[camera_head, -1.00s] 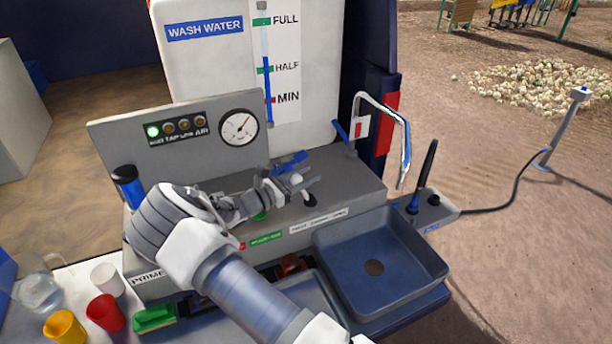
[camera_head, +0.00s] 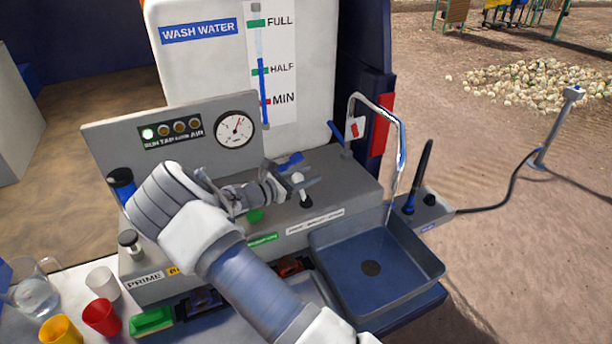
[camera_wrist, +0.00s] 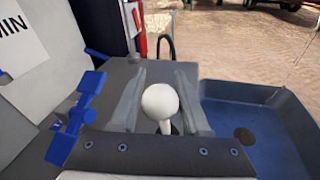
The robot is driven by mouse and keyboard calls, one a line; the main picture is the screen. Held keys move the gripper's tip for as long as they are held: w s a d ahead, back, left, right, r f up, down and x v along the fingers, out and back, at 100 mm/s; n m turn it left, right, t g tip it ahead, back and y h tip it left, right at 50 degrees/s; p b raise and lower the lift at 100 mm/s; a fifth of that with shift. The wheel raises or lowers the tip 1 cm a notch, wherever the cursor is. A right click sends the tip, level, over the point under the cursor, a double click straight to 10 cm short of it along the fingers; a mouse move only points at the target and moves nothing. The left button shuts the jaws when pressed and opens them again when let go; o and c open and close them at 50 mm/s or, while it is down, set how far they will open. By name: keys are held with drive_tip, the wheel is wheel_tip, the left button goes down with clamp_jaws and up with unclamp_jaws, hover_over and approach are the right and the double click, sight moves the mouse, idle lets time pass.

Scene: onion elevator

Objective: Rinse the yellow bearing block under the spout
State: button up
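My gripper (camera_head: 306,178) is over the grey console, its two fingers apart on either side of a white ball knob (camera_head: 299,177). The knob also shows between the fingers in the wrist view (camera_wrist: 160,101), on a short stem; any contact is hard to tell. The curved metal spout (camera_head: 402,150) stands to the right over the dark blue sink basin (camera_head: 340,268). A thin pale stream seems to fall from its tip into the basin. The basin looks empty apart from its round drain. I cannot make out the yellow bearing block.
A white wash water tank (camera_head: 200,70) and a gauge panel (camera_head: 105,150) stand behind the console. A yellow cup (camera_head: 60,330), red cup (camera_head: 101,315), white cup (camera_head: 103,283) and green sponge (camera_head: 151,321) sit at lower left. A dark upright handle (camera_head: 423,170) rises right of the spout.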

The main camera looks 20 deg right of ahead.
drive_tip(key=o, duration=0.3)
drive_tip(key=b+v, duration=0.3)
drive_tip(key=v, duration=1.4)
drive_tip(key=shift+a, duration=0.3)
